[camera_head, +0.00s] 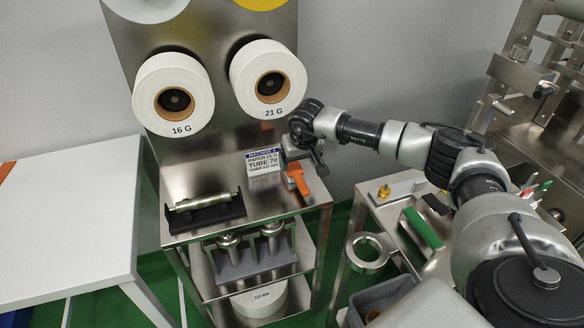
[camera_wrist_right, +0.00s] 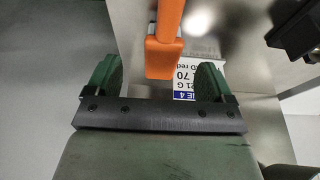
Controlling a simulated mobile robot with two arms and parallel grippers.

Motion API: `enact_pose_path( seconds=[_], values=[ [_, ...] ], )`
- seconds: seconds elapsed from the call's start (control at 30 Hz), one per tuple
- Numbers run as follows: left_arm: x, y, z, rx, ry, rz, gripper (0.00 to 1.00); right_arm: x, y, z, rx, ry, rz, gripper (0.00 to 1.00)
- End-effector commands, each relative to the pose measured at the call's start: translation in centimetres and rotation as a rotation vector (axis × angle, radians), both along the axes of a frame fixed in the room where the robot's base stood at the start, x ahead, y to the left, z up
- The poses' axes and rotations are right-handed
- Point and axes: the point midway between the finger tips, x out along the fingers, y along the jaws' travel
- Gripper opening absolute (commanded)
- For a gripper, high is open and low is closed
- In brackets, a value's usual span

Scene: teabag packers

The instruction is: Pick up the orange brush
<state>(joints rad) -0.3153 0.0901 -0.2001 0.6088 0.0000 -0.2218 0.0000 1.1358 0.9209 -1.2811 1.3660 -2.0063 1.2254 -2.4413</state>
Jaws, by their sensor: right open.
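The orange brush (camera_head: 298,181) is on the right part of the metal machine shelf, beside the white label sign. My right gripper (camera_head: 306,164) is right at it, just behind its upper end. In the right wrist view the brush's orange handle (camera_wrist_right: 164,50) reaches into the gap between the two green finger pads of my right gripper (camera_wrist_right: 158,72). The fingers are open, with visible space on both sides of the handle. I cannot tell how deep the handle sits between them. My left gripper is not in view.
The label sign (camera_head: 263,161) stands close to the brush. A black holder with a metal roller (camera_head: 205,204) is on the shelf's left. Paper rolls (camera_head: 173,93) hang on the panel above. A metal side table (camera_head: 392,187) with a green-handled tool (camera_head: 424,229) is at right.

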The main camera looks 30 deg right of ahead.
Motion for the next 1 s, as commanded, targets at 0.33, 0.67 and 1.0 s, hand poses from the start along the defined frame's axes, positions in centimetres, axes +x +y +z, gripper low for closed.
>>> enact_pose_path(
  seconds=[0.33,0.67,1.0],
  values=[
    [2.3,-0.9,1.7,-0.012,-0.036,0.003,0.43,0.6,0.5,-3.9,0.002,0.002,-0.001,0.83],
    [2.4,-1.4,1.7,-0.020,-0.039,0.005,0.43,1.1,0.3,-5.6,0.002,-0.001,0.000,0.83],
    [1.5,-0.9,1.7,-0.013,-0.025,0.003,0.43,1.1,0.3,-5.6,0.002,-0.002,-0.001,0.43]
  ],
)
